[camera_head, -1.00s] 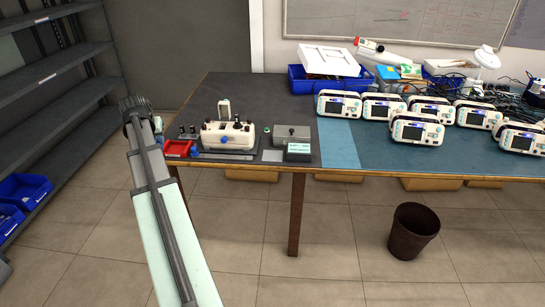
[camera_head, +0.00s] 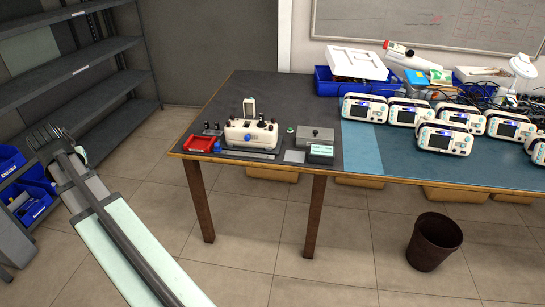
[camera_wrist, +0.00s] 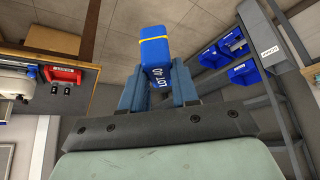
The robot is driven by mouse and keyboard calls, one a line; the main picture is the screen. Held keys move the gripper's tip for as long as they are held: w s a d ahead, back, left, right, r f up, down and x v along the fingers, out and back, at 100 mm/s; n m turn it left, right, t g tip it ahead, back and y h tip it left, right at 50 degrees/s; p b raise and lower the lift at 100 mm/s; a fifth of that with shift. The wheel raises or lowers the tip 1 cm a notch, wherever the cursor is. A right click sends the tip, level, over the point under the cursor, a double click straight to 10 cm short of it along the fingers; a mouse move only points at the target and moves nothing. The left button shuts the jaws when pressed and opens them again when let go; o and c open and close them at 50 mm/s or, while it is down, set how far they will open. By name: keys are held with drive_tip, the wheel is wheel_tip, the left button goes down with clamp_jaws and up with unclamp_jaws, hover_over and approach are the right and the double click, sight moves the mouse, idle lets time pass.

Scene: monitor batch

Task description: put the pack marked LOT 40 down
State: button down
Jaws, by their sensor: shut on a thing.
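My gripper (camera_wrist: 158,84) is shut on a blue pack (camera_wrist: 155,55) with a yellow band near its far end. White lettering on the pack reads LOT 40, sideways in the wrist view. The pack is held clear of any surface, above the floor. In the head view my gripper (camera_head: 54,137) is at the left, in front of the grey shelf unit (camera_head: 75,70) and near its blue bins. The pack cannot be made out there.
Blue bins (camera_wrist: 243,71) sit on the shelf beside a small label (camera_wrist: 268,51), too small to read surely. In the head view a lower blue bin (camera_head: 42,211) holds something pale. The table (camera_head: 230,90) bears devices at right. A bin (camera_head: 435,240) stands on the floor.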

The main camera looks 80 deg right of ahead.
drive_tip(key=w+a+r+n+t+y, duration=0.1)
drive_tip(key=w+a+n, duration=0.2)
drive_tip(key=a, duration=1.1)
drive_tip(key=w+a+r+n+t+y, duration=0.15)
drive_tip(key=w+a, duration=0.25)
drive_tip(key=a, duration=1.1)
drive_tip(key=s+d+f+m+g+h, duration=0.1)
drive_tip(key=s+d+m, duration=0.15)
drive_tip(key=d, duration=0.95)
drive_tip(key=s+d+f+m+g+h, duration=0.1)
drive_tip(key=s+d, duration=0.3)
drive_tip(key=d, duration=0.8)
drive_tip(key=m+g+h, duration=0.2)
drive_tip(key=m+g, duration=0.2)
drive_tip(key=m, duration=0.5)
hover_over(295, 157)
drive_tip(key=shift+f, duration=4.45)
drive_tip(key=shift+w+f, duration=0.1)
drive_tip(key=shift+f, duration=4.6)
